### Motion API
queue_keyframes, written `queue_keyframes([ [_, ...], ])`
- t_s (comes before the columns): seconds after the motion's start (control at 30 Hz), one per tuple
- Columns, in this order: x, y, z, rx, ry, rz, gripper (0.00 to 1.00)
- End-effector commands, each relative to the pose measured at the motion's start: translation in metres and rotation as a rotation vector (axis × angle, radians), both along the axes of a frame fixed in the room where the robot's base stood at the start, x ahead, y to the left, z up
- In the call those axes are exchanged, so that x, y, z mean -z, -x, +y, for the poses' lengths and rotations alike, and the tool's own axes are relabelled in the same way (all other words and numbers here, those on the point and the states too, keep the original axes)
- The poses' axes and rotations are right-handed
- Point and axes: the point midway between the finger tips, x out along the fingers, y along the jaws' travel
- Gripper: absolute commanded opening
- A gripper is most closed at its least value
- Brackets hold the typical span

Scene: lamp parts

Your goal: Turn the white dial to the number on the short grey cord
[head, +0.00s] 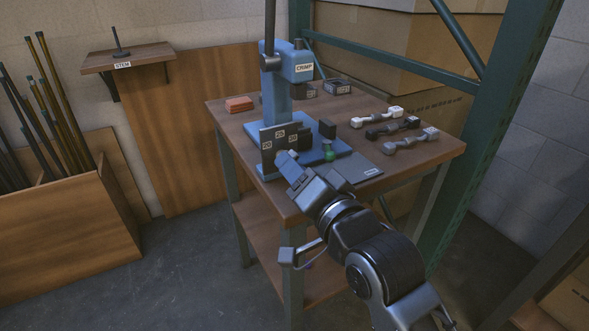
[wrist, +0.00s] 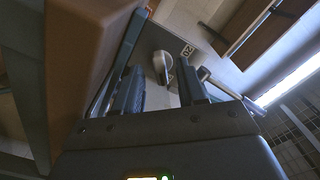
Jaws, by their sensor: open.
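A dark number plate (head: 267,135) stands at the front of the blue press, with small white labels that seem to read 20, 25 and 30. The white dial (wrist: 160,64) shows in the wrist view as a pale rounded piece between my fingertips, near a 20 label (wrist: 188,50). In the head view my gripper mostly hides it. My gripper (head: 286,163) is open, close in front of the plate; its fingers (wrist: 160,82) also show in the wrist view. I cannot tell if they touch the dial. A grey cord (head: 411,141) lies at the table's right; its number is unreadable.
The blue press marked CRIMP (head: 275,90) stands on the wooden table (head: 445,150), with a green knob (head: 329,155) on its base. A white cord (head: 378,116) and a black cord (head: 392,128) lie behind the grey one. A green rack post (head: 500,140) rises at right.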

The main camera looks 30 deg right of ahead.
Motion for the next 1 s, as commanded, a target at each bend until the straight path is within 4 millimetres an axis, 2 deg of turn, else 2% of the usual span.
queue_keyframes([
  [0.1,0.0001,-0.0063,0.0002,0.0,0.0,0.0,0.4],
  [0.4,0.0001,-0.0074,0.0002,0.0,0.0,0.0,0.39],
  [0.8,0.0001,-0.0072,-0.0001,0.0,0.0,0.0,0.01],
  [1.0,0.0002,-0.0072,-0.0002,0.001,0.0,0.001,0.0],
])
